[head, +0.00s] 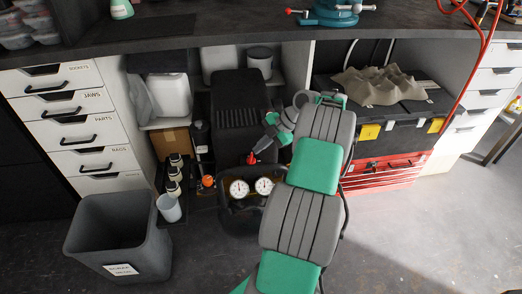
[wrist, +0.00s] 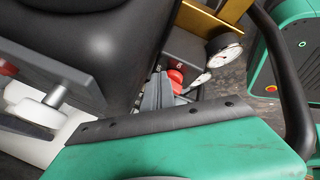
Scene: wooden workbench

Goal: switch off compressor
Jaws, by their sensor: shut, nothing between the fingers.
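The compressor (head: 240,105) is a dark ribbed unit under the bench, with two white round gauges (head: 252,187) low at its front. In the wrist view its black rounded body (wrist: 75,40) fills the upper left. A red knob or button (wrist: 176,77) shows there beside the gauges (wrist: 222,50); a small red part (head: 251,158) shows in the head view. My gripper (wrist: 158,92) is shut and empty, its tips close beside the red knob. I cannot tell whether they touch. In the head view my gripper (head: 262,146) is at the compressor's front right. The switch's state cannot be read.
White drawers (head: 80,120) and a grey bin (head: 118,232) stand left. A cup (head: 169,207) and several small bottles stand beside the compressor. A black toolbox (head: 385,130) on a red case (head: 385,172) is close right of my arm. The bench top (head: 230,30) overhangs above.

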